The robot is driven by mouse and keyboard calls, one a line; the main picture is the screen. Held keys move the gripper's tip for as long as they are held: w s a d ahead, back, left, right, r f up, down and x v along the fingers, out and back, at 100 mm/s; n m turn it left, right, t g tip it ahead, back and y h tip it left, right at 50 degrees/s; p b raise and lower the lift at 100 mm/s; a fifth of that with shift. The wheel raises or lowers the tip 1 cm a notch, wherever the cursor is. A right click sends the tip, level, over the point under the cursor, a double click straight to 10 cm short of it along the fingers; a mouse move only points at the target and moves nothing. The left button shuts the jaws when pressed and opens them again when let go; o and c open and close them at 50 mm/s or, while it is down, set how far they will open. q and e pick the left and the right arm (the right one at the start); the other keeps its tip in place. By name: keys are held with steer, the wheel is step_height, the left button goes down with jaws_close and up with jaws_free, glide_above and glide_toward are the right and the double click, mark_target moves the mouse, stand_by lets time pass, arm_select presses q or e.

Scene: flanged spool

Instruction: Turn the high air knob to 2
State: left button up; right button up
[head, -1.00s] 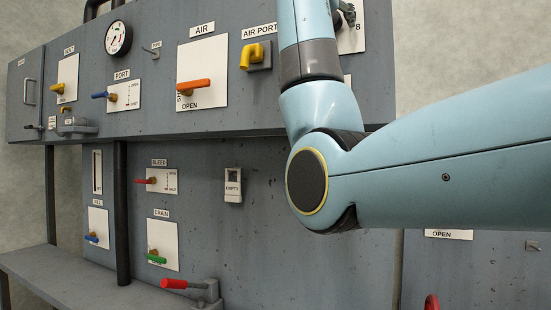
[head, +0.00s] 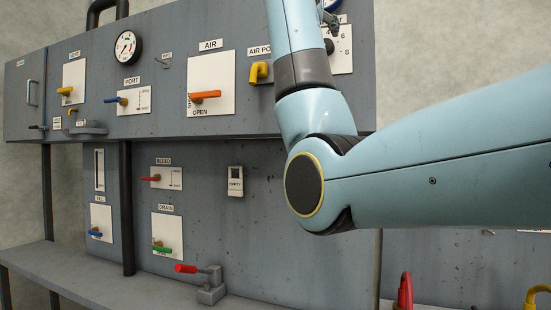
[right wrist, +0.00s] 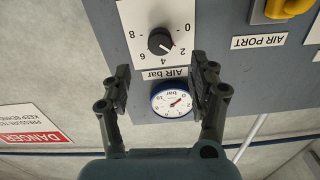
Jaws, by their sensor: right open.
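In the right wrist view, the black round knob (right wrist: 160,41) sits on a white scale plate (right wrist: 130,12) marked 0 to 8, seen upside down. Its pale pointer faces the lower right, roughly between 2 and 4. The "AIR bar" label (right wrist: 163,74) and a round gauge (right wrist: 172,100) are beside it. My right gripper (right wrist: 162,66) is open and empty, its fingers apart in front of the panel, not touching the knob. In the head view, the plate (head: 342,60) and knob (head: 329,46) are partly hidden by my right arm. My left gripper is out of view.
The yellow air port (right wrist: 287,8) lies to one side of the scale plate. An orange handle (head: 205,94) and several other valves sit on the grey panel (head: 290,170). Red (head: 405,290) and yellow (head: 538,297) hoops stand at lower right.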

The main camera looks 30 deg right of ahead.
steer(key=w+f+n+y+b, duration=0.1)
steer(key=w+f, duration=0.3)
steer(key=f, duration=0.5)
steer(key=w+a+f+n+y+b, duration=0.1)
steer(key=w+f+n, duration=0.2)
steer(key=f, duration=0.7)
steer(key=w+a+f+n+y+b, duration=0.1)
steer(key=w+f+n+y, duration=0.1)
steer(key=w+f, duration=0.3)
step_height(320, 180, down, 5)
steer(key=shift+a+r+b, duration=0.15)
steer(key=shift+a+b, duration=0.1)
steer(key=shift+b, duration=0.1)
